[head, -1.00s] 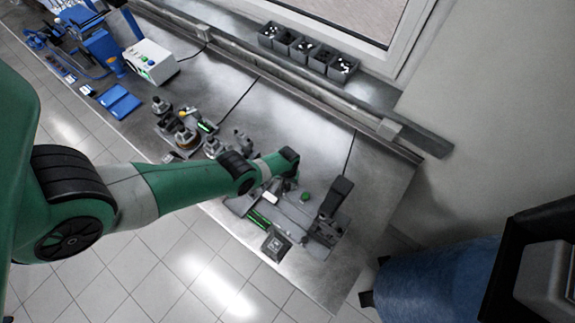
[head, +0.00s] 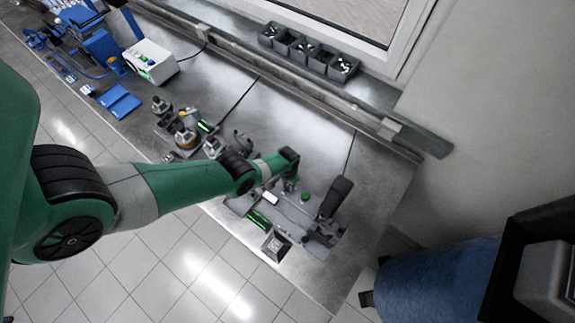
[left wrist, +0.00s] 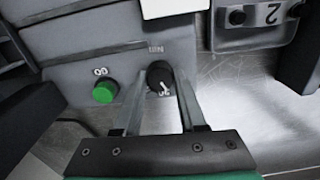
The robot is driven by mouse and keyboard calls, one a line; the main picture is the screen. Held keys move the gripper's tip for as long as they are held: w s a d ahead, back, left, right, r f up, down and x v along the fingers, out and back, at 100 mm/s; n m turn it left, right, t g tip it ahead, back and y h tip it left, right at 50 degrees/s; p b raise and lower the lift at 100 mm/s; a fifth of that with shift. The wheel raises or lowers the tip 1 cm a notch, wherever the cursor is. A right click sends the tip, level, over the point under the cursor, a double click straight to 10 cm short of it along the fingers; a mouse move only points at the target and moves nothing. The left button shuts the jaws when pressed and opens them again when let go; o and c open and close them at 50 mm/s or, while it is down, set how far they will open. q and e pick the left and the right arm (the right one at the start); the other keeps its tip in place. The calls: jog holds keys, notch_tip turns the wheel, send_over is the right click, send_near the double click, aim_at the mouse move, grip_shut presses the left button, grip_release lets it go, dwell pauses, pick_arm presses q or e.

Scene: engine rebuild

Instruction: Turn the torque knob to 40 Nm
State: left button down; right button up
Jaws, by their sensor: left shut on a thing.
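The torque knob (left wrist: 160,76) is a small black dial with a white pointer line, on the grey face of a fixture, in the left wrist view. Nm lettering shows above it, and a number beside the pointer is partly hidden and hard to read. My left gripper (left wrist: 160,98) is shut on the knob, one finger on each side. In the head view my left gripper's wrist (head: 288,160) is over the grey fixture (head: 290,213), and the knob itself is hidden by the arm. My right gripper is not in view.
A green button (left wrist: 105,91) sits left of the knob, also visible in the head view (head: 305,196). A plate marked 2 (left wrist: 250,22) is at upper right. Engine parts (head: 187,138) stand left of the fixture. Grey bins (head: 306,52) line the back ledge. Bare bench lies behind the arm.

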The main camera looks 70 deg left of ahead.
pick_arm(q)
jog(key=m, duration=1)
jog(key=shift+m, duration=2.3)
jog(key=shift+c, duration=2.4)
grip_release()
jog(key=shift+r, duration=0.1)
